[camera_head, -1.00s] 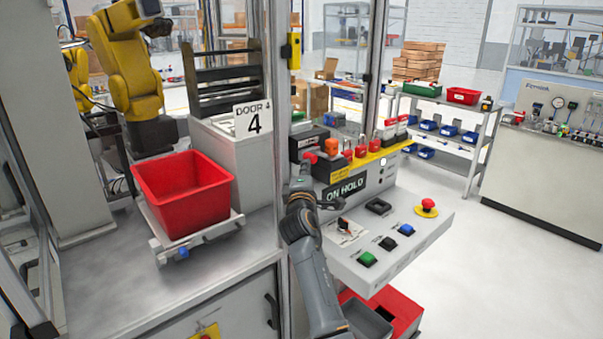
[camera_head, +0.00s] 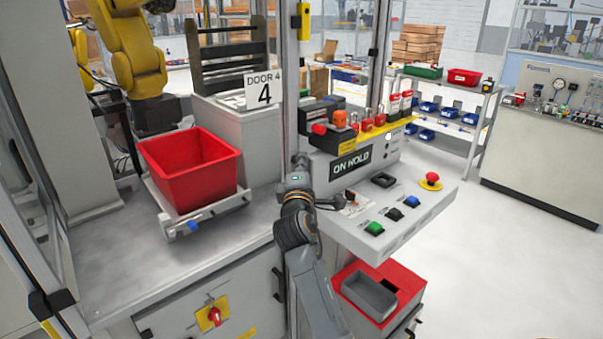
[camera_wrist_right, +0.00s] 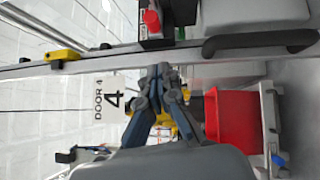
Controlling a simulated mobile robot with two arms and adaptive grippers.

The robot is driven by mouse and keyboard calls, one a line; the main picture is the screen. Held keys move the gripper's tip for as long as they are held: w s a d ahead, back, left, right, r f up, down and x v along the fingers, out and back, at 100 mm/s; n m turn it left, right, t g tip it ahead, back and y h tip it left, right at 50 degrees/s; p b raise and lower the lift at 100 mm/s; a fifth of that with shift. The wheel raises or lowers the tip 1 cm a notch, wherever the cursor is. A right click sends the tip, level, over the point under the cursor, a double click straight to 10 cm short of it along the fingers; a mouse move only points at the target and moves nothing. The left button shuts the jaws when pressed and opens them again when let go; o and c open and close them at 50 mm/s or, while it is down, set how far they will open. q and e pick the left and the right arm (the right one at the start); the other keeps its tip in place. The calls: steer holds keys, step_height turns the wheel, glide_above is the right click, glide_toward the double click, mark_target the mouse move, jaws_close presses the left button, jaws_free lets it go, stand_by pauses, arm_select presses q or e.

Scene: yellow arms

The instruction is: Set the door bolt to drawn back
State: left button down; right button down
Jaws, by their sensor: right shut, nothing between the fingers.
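A black unit with a red knob (camera_head: 319,128), which looks like the door bolt, sits on the door post beside the ON HOLD panel (camera_head: 350,161). It also shows at the top of the right wrist view, where the red knob (camera_wrist_right: 152,20) stands out from the black body. Whether the bolt is thrown or drawn back is not clear. My right gripper (camera_head: 300,162) is at the post, below and left of the knob. In the wrist view my right gripper (camera_wrist_right: 162,70) is shut and empty, its tips close to the metal rail and apart from the knob. My left gripper is out of view.
A black handle (camera_wrist_right: 260,42) crosses the wrist view at right. A red bin (camera_head: 185,180) stands on a tray inside the cell. A button panel (camera_head: 410,215) juts out right of my arm. A yellow device (camera_head: 304,20) is higher on the post. The right floor is clear.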

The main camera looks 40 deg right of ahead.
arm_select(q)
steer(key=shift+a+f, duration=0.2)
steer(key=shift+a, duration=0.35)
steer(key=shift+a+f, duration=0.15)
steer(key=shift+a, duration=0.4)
arm_select(e)
steer(key=shift+v, duration=1.25)
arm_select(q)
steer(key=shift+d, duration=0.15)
arm_select(e)
steer(key=shift+a, duration=0.1)
